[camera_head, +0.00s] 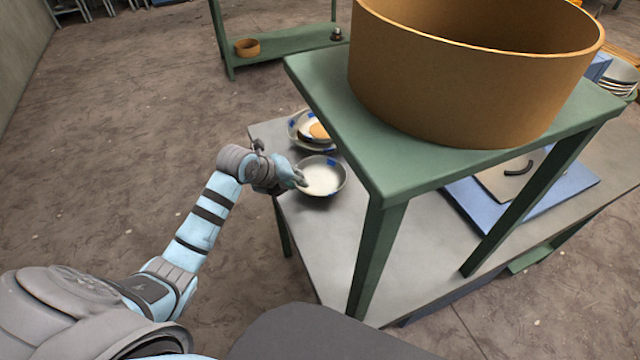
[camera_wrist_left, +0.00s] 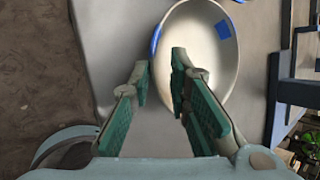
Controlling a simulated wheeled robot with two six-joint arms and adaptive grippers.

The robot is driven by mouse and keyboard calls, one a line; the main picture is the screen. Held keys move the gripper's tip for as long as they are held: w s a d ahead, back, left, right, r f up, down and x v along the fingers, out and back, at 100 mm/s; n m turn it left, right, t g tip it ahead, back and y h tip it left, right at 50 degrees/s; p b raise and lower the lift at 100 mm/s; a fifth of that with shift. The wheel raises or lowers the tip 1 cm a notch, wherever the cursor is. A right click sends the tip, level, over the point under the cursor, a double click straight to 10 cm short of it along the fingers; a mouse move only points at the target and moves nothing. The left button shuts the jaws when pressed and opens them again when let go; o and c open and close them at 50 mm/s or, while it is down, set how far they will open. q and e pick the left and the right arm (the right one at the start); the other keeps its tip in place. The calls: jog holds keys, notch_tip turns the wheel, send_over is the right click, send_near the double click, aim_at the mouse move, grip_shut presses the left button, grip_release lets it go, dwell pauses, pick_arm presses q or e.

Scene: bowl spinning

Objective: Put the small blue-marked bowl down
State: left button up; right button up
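The small blue-marked bowl (camera_head: 322,180) is pale inside with blue patches on its rim. It appears to rest on the grey tabletop (camera_head: 335,235), near its left edge. My left gripper (camera_head: 300,178) is at the bowl's left side. In the left wrist view, the bowl (camera_wrist_left: 205,60) fills the upper middle. There the left gripper's fingers (camera_wrist_left: 161,66) are apart, one outside the rim and one over the bowl's inside, with a gap between them. Whether a finger touches the rim is hard to tell. My right gripper is not in view.
Other blue-marked bowls (camera_head: 294,125), one with something orange-brown in it, stand just behind. A green raised shelf (camera_head: 340,130) bearing a big tan round container (camera_head: 465,85) is close on the right. A blue board (camera_head: 580,182) lies beneath it.

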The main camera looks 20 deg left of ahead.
pick_arm(q)
jog(key=shift+x, duration=0.95)
jog(key=shift+a, duration=0.1)
grip_shut()
jog(key=shift+r, duration=0.1)
jog(key=shift+r, duration=0.1)
